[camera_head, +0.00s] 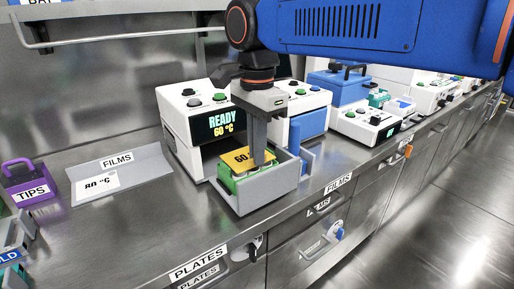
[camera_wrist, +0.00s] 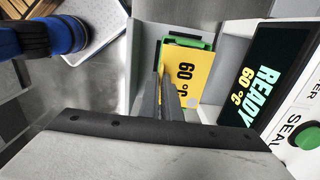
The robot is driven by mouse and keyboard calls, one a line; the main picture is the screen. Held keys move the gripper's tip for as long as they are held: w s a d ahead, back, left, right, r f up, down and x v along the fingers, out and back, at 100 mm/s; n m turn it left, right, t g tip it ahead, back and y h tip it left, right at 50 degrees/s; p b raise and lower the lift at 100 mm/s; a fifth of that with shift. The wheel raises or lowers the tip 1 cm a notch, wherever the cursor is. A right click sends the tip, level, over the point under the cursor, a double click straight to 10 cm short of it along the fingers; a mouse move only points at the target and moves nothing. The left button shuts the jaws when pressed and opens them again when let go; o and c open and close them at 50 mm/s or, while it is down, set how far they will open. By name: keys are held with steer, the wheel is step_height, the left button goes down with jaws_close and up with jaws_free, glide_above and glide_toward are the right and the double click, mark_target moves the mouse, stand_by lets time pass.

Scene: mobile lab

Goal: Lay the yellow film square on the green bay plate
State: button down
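The yellow film square (camera_head: 236,158), marked 60 °C, lies flat over the green bay plate (camera_head: 228,185) in the sealer's pulled-out drawer. In the wrist view the film (camera_wrist: 196,72) covers most of the plate, and a green strip of the plate (camera_wrist: 188,40) shows along its upper edge. My gripper (camera_head: 258,162) points down over the drawer at the film's edge. In the wrist view its two fingers (camera_wrist: 167,95) are close together at the film's left side and appear shut on that edge. Whether the film touches the plate all over is hidden.
The sealer (camera_head: 195,115) behind the drawer reads READY 60 °C. A FILMS tray (camera_head: 140,168) with a white 80 °C film (camera_head: 96,183) lies left. A purple TIPS box (camera_head: 28,183) stands farther left.

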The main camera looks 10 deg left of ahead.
steer(key=shift+f, duration=0.75)
steer(key=c, duration=1.9)
jaws_free()
step_height(320, 180, up, 17)
steer(key=shift+r, duration=0.2)
